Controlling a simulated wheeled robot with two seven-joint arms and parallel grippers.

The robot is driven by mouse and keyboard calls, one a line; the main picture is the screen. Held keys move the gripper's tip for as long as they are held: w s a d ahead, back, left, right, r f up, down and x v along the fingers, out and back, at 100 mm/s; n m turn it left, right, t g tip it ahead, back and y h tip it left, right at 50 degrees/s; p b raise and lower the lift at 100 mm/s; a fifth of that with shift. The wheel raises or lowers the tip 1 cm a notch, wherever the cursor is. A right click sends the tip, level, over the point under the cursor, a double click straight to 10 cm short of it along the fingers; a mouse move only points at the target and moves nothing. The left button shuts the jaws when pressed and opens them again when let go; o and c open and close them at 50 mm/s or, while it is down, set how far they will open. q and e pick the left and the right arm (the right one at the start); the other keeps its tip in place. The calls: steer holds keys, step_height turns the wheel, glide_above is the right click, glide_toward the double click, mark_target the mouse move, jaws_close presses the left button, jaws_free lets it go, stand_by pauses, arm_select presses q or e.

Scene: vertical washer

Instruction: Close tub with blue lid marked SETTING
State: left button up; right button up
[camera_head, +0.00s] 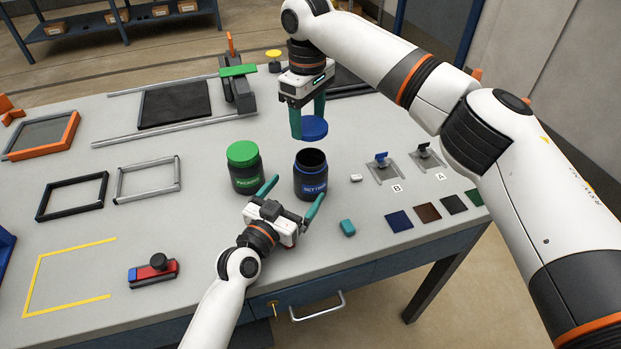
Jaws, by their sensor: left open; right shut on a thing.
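The tub marked SETTING (310,180) is dark with a blue label and stands upright on the table, its dark mouth open. My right gripper (308,122) is shut on the blue lid (314,128) and holds it above and slightly behind the tub's mouth, apart from it. My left gripper (291,190) is open low in front of the tub. Its right finger is near the tub's right front side and its left finger is between the two tubs. I cannot tell whether either finger touches the tub.
A similar tub with a green lid (243,153) stands just left. A small white block (355,177) and a teal block (347,228) lie to the right, near the fixtures marked B (382,168) and A (427,156). Coloured squares (399,221) lie at the right front.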

mark_target(318, 162)
arm_select(q)
steer(key=x, duration=0.8)
steer(key=shift+s, duration=0.1)
steer(key=c, duration=1.5)
arm_select(e)
steer(key=shift+f, duration=2.45)
steer(key=shift+f, duration=0.15)
steer(key=shift+f, duration=0.75)
steer(key=shift+f, duration=0.6)
